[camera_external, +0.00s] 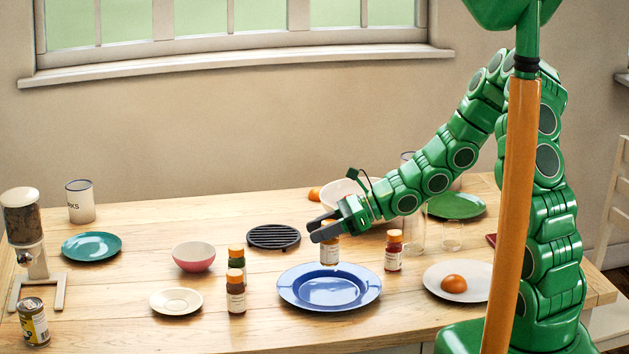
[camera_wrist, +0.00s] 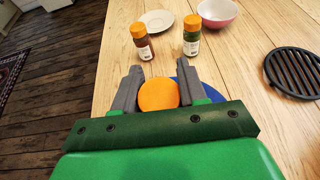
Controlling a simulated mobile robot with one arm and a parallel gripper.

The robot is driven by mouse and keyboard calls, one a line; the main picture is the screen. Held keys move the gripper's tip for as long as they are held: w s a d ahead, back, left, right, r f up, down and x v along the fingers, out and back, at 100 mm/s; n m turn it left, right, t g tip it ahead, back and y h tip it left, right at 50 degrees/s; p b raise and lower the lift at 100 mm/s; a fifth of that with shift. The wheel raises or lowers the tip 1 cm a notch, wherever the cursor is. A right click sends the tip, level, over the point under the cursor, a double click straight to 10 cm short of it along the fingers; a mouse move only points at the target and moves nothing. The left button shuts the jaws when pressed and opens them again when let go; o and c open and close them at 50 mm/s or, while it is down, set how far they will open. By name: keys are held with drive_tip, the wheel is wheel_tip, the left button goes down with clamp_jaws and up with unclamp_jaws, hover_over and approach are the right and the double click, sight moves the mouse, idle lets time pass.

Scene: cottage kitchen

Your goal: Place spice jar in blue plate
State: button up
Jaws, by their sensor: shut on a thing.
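My gripper (camera_external: 325,230) is shut on a spice jar (camera_external: 330,250) with an orange lid and holds it upright above the back part of the blue plate (camera_external: 297,297). In the wrist view the jar's orange lid (camera_wrist: 158,95) sits between the fingers of my gripper (camera_wrist: 158,88). A little of the blue plate (camera_wrist: 187,70) shows behind it there, mostly hidden by the gripper. The gap between the jar's bottom and the plate is hard to judge.
Two spice jars (camera_external: 236,290) stand left of the blue plate and another jar (camera_external: 393,250) stands to its right. A white plate with an orange-brown item (camera_external: 454,284) is farther right. A pink bowl (camera_external: 194,257) and black trivet (camera_external: 273,237) stand behind.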

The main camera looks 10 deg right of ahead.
sight(321, 257)
drive_tip(key=shift+f, duration=3.65)
drive_tip(key=shift+f, duration=0.1)
drive_tip(key=o, duration=1.1)
drive_tip(key=shift+d, duration=0.1)
drive_tip(key=v, duration=1.1)
drive_tip(key=shift+d+r, duration=0.3)
drive_tip(key=shift+d, duration=0.05)
